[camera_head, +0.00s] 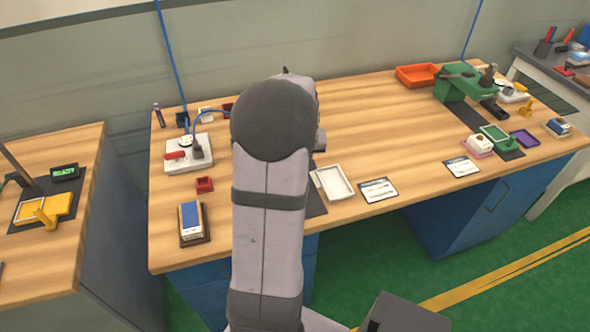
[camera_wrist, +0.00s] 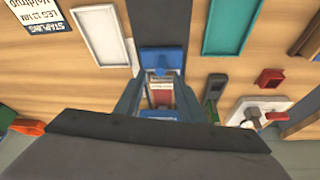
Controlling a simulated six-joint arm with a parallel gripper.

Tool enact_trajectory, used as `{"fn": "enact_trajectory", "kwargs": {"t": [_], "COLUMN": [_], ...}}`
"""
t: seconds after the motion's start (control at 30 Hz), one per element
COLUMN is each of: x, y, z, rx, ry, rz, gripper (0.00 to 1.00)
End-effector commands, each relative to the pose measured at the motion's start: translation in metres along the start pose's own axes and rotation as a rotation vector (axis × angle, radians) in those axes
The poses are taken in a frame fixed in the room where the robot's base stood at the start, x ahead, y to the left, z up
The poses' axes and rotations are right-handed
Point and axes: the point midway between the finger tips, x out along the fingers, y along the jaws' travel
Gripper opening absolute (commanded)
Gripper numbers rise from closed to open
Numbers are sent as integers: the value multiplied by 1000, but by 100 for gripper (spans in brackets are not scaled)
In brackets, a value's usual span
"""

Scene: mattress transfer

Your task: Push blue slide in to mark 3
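In the wrist view a blue part (camera_wrist: 162,58) with a dark middle lies on a dark strip, just beyond my gripper (camera_wrist: 161,82). It looks like the blue slide. A red piece with a pale label (camera_wrist: 160,95) and another blue piece (camera_wrist: 156,115) show between my fingers. The two fingers are apart, one on each side. I cannot tell whether they touch the blue part or grip anything. No mark 3 can be read. In the head view my arm hides the gripper and the slide.
In the wrist view a white tray (camera_wrist: 99,36) lies left and a teal tray (camera_wrist: 231,27) right of the dark strip. A red box (camera_wrist: 268,79) is at right.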

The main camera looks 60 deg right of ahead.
Motion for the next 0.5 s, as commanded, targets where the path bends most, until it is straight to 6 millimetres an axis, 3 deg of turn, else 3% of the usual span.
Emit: {"fn": "enact_trajectory", "kwargs": {"t": [0.5], "x": [56], "y": [-1], "z": [0], "rx": [-3], "ry": [-2], "rz": [0], "gripper": [36]}}
